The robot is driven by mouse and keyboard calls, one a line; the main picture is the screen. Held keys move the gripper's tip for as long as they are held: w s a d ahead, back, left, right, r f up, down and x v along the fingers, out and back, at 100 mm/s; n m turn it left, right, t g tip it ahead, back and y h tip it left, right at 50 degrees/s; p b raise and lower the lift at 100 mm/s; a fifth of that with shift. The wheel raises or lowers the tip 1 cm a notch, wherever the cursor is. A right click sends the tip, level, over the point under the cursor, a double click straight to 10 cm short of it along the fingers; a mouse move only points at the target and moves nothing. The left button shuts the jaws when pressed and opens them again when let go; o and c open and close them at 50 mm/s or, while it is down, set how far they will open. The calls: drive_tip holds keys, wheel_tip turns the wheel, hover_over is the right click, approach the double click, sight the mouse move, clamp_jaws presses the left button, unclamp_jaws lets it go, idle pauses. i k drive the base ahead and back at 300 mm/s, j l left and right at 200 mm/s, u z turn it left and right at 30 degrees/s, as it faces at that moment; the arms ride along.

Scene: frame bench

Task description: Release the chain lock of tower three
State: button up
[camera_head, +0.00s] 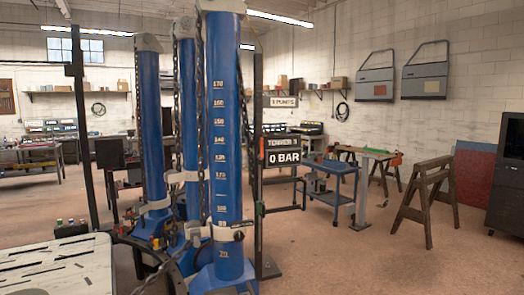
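Several blue towers stand close together left of centre; the nearest blue tower (223,130) carries a white number scale. A dark sign reading "TOWER 3" and "0 BAR" (284,150) hangs just right of it. Dark chains (199,110) hang along the towers. A pale clamp (226,233) wraps around the nearest tower low down, with a small coloured part at its right side. Other pale clamps (155,206) are on the towers behind. I cannot tell which part is the chain lock. My gripper is not in view.
A pale slotted tabletop (55,268) fills the lower left corner. A dark upright post (258,160) stands right of the towers. A blue cart (331,185) and a brown sawhorse (427,195) stand to the right. The floor at the front right is clear.

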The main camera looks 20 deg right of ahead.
sight(261, 156)
drive_tip(key=i+l+u, duration=0.1)
drive_tip(key=i+l, duration=1.15)
drive_tip(key=i+l+u, duration=0.15)
drive_tip(key=i+l, duration=0.45)
drive_tip(key=i+l+u, duration=0.1)
drive_tip(key=i+l, duration=0.45)
drive_tip(key=l, duration=0.25)
